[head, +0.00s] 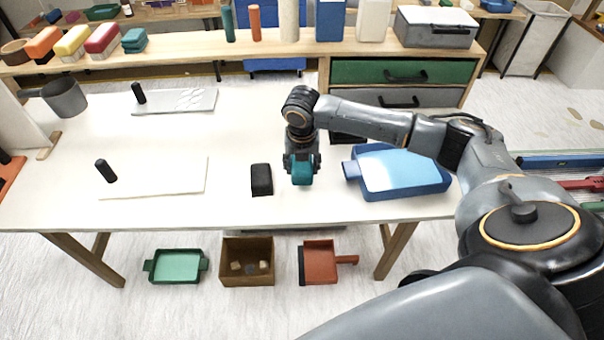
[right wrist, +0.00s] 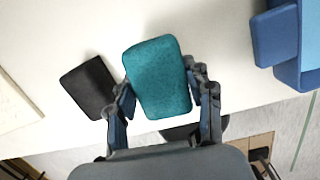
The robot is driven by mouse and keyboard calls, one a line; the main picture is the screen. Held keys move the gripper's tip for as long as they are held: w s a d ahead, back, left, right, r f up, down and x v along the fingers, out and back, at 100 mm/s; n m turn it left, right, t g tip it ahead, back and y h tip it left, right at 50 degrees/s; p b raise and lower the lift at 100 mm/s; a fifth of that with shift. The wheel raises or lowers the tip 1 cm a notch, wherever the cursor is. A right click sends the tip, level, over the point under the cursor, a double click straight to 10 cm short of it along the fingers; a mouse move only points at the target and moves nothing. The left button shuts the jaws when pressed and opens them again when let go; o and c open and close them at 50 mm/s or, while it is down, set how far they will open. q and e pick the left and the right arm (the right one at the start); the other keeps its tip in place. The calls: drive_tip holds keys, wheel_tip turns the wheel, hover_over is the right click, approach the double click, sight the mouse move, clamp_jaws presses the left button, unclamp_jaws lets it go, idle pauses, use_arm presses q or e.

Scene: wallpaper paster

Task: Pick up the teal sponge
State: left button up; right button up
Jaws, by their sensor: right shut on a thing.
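The teal sponge (head: 302,173) is between the fingers of my right gripper (head: 302,160), over the front part of the white table. In the right wrist view the teal sponge (right wrist: 158,77) fills the space between the two fingertips (right wrist: 160,95), which touch its sides. My right gripper is shut on it. I cannot tell whether the sponge's underside is clear of the tabletop. My left gripper is not in view.
A black block (head: 261,179) lies just left of the sponge. A blue tray (head: 405,193) lies to the right. White boards (head: 155,178) with black handles lie at left. A shelf (head: 200,50) with a drawer unit stands behind. The table (head: 230,205) has free room at its front.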

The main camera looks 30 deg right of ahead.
drive_tip(key=s+r, duration=0.1)
drive_tip(key=r, duration=0.1)
drive_tip(key=s+r, duration=0.2)
drive_tip(key=s+a+r, duration=0.1)
drive_tip(key=s+r, duration=0.1)
drive_tip(key=shift+s+a+r, duration=0.1)
drive_tip(key=shift+s+r, duration=0.05)
drive_tip(key=shift+r, duration=0.15)
drive_tip(key=s+a+r, duration=0.2)
drive_tip(key=s+r, duration=0.1)
drive_tip(key=s, duration=0.5)
drive_tip(key=shift+s+r, duration=0.2)
drive_tip(key=shift+r, duration=0.05)
